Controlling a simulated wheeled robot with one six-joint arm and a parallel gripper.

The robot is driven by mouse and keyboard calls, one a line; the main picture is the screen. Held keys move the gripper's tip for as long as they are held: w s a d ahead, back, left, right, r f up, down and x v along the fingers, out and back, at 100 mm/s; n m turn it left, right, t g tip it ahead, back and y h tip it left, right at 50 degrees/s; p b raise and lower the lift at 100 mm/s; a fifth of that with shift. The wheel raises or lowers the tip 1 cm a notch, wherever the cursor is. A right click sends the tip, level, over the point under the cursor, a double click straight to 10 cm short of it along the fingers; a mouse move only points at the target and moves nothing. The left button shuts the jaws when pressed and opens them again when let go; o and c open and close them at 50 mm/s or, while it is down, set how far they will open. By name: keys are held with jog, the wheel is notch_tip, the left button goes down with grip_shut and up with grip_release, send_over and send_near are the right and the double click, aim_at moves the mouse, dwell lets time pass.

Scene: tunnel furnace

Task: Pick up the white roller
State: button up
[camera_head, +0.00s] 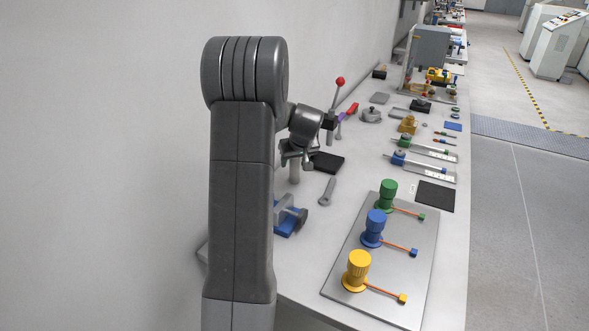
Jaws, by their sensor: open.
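My gripper (299,161) is above the left part of the long table (335,213), pointing down, with its jaws apart. It is small and partly hidden by my own arm. A short pale grey cylinder (294,173) shows upright just under the gripper. I cannot tell whether it is the white roller or a part of the gripper. No other thing in view is clearly a white roller. My arm hides the table's left side and anything behind it.
A black block (327,162), a grey wrench (327,191) and a blue clamp-like device (289,219) lie near the gripper. A metal plate (383,292) holds yellow, blue and green knobs. A red-knobbed lever (340,82) stands behind. Bare tabletop lies between wrench and plate.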

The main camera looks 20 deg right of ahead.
aim_at(294, 165)
jog(key=x, duration=0.4)
jog(key=shift+d+p, duration=0.1)
jog(key=shift+p, duration=0.2)
jog(key=shift+s, duration=0.1)
grip_shut()
